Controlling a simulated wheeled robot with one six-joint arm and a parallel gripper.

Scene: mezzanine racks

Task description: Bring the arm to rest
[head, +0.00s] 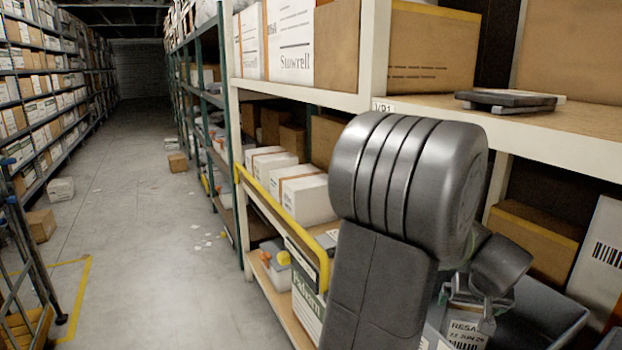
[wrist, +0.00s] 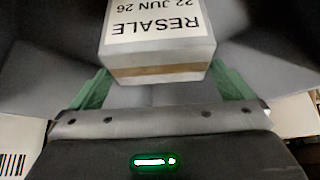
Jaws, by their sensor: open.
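My arm stands in the right half of the head view and hides most of my gripper there. In the wrist view my gripper (wrist: 158,72) is open, with a green finger on each side of a small pale box (wrist: 160,58). The box has a brown tape band and a white label reading RESALE, 22 JUN 26. Its label (head: 467,333) also shows low in the head view, beneath my wrist. I cannot tell whether the fingers touch the box.
A dark grey bin (head: 550,312) shows beside the labelled box. A shelf rack (head: 350,101) with cartons and a dark flat item (head: 505,100) stands close around my arm. A yellow rail (head: 282,222) runs left of it. The aisle floor (head: 140,240) is mostly open, with a few cartons.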

